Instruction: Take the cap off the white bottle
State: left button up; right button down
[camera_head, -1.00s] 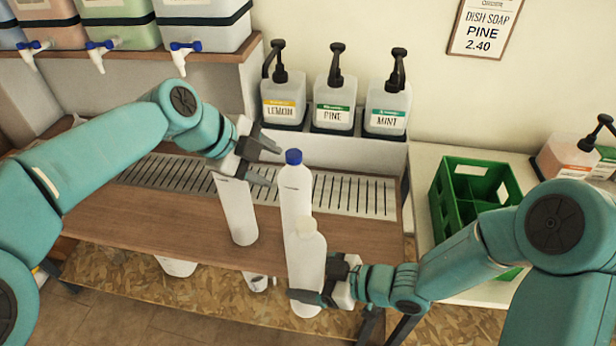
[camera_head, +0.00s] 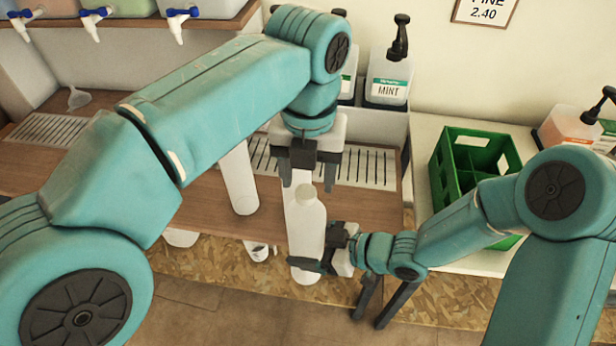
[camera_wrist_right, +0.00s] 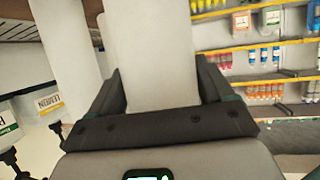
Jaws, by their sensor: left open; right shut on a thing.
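The white bottle (camera_head: 309,232) with a pale cap (camera_head: 305,192) is upright, held by my right gripper (camera_head: 321,259), which is shut around its lower part. In the right wrist view the white bottle (camera_wrist_right: 152,60) stands between the jaws of my right gripper (camera_wrist_right: 160,100). My left gripper (camera_head: 308,181) points down, open, with a finger to each side of the pale cap in the picture; I cannot tell if it touches. A second white bottle (camera_head: 291,215) stands behind, mostly hidden; its top is covered by my left gripper.
Another white bottle (camera_head: 239,182) stands to the left by the wooden counter (camera_head: 190,205). A green crate (camera_head: 452,190) is on the pale counter to the right. The mint pump bottle (camera_head: 389,77) stands at the back. A small funnel (camera_head: 77,98) lies far left.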

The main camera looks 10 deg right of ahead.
aim_at(305, 226)
pick_arm(q)
notch_tip(305, 226, down, 2)
jog(key=shift+w+d+f, duration=0.1)
jog(key=shift+f, duration=0.15)
grip_shut()
